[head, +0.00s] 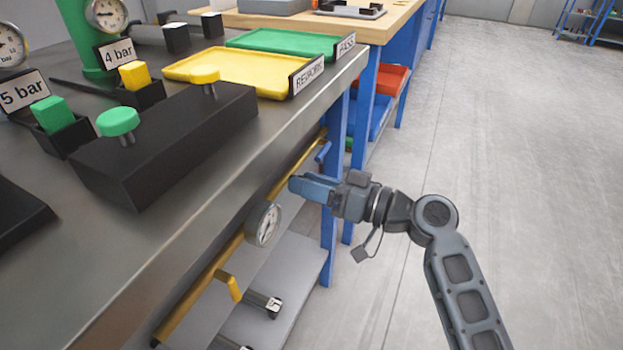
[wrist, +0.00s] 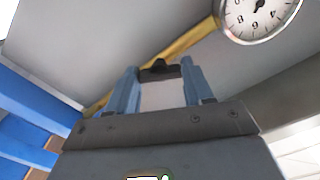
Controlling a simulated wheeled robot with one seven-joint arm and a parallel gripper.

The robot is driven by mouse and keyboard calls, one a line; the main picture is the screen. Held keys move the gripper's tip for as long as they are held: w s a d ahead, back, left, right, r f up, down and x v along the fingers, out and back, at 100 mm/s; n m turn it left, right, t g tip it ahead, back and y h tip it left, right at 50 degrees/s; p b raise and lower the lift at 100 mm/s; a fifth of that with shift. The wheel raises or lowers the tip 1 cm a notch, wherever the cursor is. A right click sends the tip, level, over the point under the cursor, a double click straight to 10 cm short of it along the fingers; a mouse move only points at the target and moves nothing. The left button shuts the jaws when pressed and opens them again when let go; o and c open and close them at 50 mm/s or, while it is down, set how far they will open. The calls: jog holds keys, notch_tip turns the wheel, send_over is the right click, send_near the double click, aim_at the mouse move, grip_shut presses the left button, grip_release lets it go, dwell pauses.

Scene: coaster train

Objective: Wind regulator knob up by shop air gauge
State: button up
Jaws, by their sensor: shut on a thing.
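The shop air gauge (head: 265,224) is a round white dial on the yellow pipe under the bench's front edge. It also shows, cut off by the top edge, in the wrist view (wrist: 258,12); its reading is not clear to me. My gripper (head: 298,185) is at the pipe, just right of the gauge and below the bench top. In the wrist view a dark, lobed knob (wrist: 160,70) sits between my blue fingertips (wrist: 158,76), and they are shut on it. In the head view my fingers hide this knob.
The yellow pipe (head: 203,281) carries a yellow lever (head: 229,286) and, further back, a blue lever (head: 323,152). The steel bench top (head: 230,150) overhangs my gripper. Blue bench legs (head: 328,235) stand close behind it. The floor (head: 520,170) to the right is clear.

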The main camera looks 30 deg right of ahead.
jog(key=shift+m+p, duration=5.4)
jog(key=shift+m, duration=2.8)
jog(key=o, duration=1)
jog(key=shift+o, duration=0.2)
jog(key=v, duration=0.7)
jog(key=shift+s+d, duration=0.25)
jog(key=shift+s, duration=0.05)
